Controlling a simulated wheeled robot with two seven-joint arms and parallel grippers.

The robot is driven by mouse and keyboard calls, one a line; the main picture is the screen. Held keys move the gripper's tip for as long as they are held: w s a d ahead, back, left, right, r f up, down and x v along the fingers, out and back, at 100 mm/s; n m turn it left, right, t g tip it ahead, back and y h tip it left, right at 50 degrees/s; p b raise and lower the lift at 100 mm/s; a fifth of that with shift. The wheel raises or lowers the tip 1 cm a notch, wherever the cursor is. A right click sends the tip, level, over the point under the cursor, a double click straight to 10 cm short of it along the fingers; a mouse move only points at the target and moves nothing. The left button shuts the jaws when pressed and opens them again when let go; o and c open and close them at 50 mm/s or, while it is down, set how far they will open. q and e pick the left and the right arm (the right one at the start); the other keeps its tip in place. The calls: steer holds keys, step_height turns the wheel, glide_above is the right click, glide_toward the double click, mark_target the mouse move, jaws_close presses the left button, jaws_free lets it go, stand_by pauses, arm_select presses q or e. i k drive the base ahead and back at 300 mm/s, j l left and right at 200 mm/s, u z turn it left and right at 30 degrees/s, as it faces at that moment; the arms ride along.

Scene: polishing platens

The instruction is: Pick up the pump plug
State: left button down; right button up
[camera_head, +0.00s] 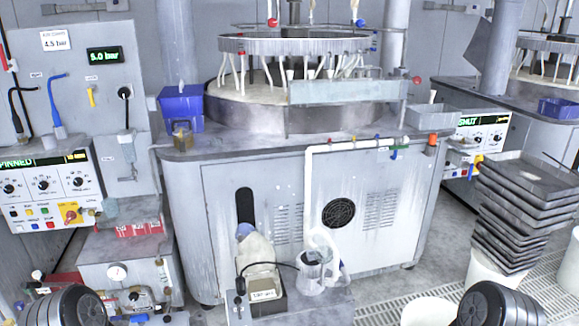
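A small dark upright piece that looks like the pump plug (239,284) stands at the left edge of a small box with a printed label (266,296), low in front of the large machine. A black cord (272,264) arches from this piece over the box to a clear jug-like pump vessel (313,268) on the right. Another black plug (125,92) with a hanging cord sits on the grey wall panel at the left. It is unclear which one is the pump's. Only dark rounded parts of my arms show at the bottom corners. Both grippers are out of view.
The large round polishing machine (212,215) fills the middle, with a white pipe (309,185) down its front. Stacked dark trays (512,215) stand at the right near white buckets (428,311). A control box (45,190) is at the left. Grated floor (385,300) lies open at the lower right.

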mark_target(241, 285)
steer(key=j+z, duration=0.15)
steer(key=z, duration=0.25)
steer(key=j+z, duration=0.2)
steer(key=z, duration=0.25)
steer(key=j+z, duration=0.2)
steer(key=z, duration=0.2)
steer(key=j+z, duration=0.2)
steer(key=z, duration=0.25)
steer(key=j+z, duration=0.2)
steer(key=z, duration=0.2)
steer(key=k+j+z, duration=0.35)
steer(key=k+j, duration=0.25)
steer(key=j, duration=0.2)
steer(key=k+j+z, duration=0.3)
steer(key=k+j, duration=0.4)
